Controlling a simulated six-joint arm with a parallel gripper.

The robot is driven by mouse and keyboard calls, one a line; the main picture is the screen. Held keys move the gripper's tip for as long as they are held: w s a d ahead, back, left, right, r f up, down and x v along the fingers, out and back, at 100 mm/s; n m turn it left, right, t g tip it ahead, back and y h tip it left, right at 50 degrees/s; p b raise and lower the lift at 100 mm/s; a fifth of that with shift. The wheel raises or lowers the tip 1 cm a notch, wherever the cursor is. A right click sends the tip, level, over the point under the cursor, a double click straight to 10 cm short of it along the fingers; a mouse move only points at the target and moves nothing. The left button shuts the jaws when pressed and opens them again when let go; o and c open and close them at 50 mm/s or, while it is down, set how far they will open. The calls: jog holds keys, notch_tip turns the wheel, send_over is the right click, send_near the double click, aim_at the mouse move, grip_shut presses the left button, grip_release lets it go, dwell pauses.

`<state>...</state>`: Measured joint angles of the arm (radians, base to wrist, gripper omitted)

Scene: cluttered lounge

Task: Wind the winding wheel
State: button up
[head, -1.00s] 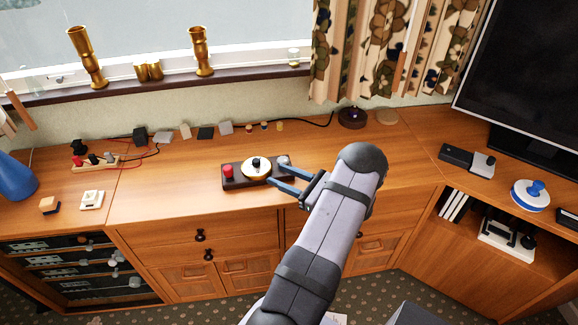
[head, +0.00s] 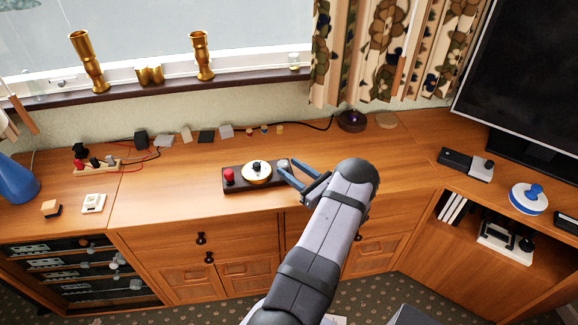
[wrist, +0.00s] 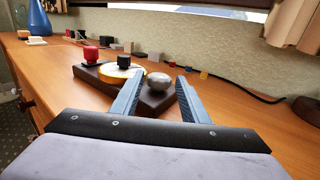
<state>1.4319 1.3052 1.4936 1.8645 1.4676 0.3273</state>
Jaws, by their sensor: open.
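A dark wooden base (head: 238,187) lies on the sideboard top. My gripper (head: 283,168) is open at the base's right end. In the wrist view, the silver knob appears between my blue fingertips (wrist: 160,84); contact cannot be told.
Several small blocks (head: 206,137) and a black cable line the back of the sideboard. A dark round device (head: 352,121) stands behind and right of my gripper. A power strip (head: 97,168) is at the left. The wood in front of the base is clear.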

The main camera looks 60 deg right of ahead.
jog(key=shift+w+d, duration=0.1)
jog(key=shift+w, duration=0.6)
jog(key=shift+c, duration=0.6)
jog(key=c, duration=0.7)
jog(key=shift+o, duration=0.3)
jog(key=shift+w+a+r+m+h+p, duration=0.1)
jog(key=shift+a+r+m+h+p, duration=0.1)
jog(key=shift+m+h+p, duration=0.55)
jog(key=shift+a+f+m+g+h+p, duration=0.15)
jog(key=shift+m+g+h, duration=0.25)
jog(key=shift+h, duration=0.4)
jog(key=shift+d+m+g+h+p, duration=0.1)
jog(key=shift+m+g+h+p, duration=0.1)
jog(key=shift+m+g+h, duration=0.4)
jog(key=shift+n, duration=0.25)
jog(key=o, duration=0.8)
jog(key=shift+c, duration=0.2)
jog(key=shift+a, duration=0.1)
